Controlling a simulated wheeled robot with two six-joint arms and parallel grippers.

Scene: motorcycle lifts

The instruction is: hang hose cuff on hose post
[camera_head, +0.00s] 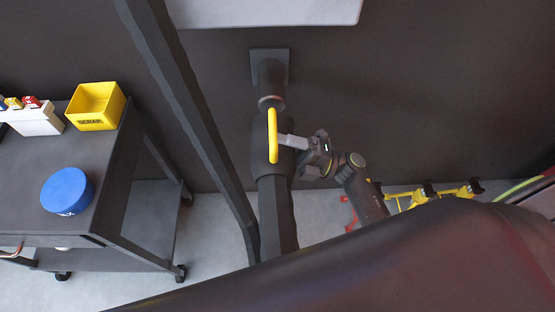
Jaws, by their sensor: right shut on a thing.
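The hose post (269,72) is a dark peg on a square plate fixed to the dark wall, at the upper middle, with a grey rounded end. The hose cuff (259,142) is a dark, wide sleeve with a yellow handle (272,130), and the dark hose (276,215) runs down from it. My right gripper (281,140) comes in from the right and is shut on the cuff at its yellow handle. The cuff's top appears right below the post's end; I cannot tell whether they touch. My left gripper is not in view.
A dark cart (105,185) at left carries a yellow bin (96,106), a white box (35,119) and a blue round container (67,191). A dark slanted beam (190,105) stands left of the hose. A large dark surface fills the lower right.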

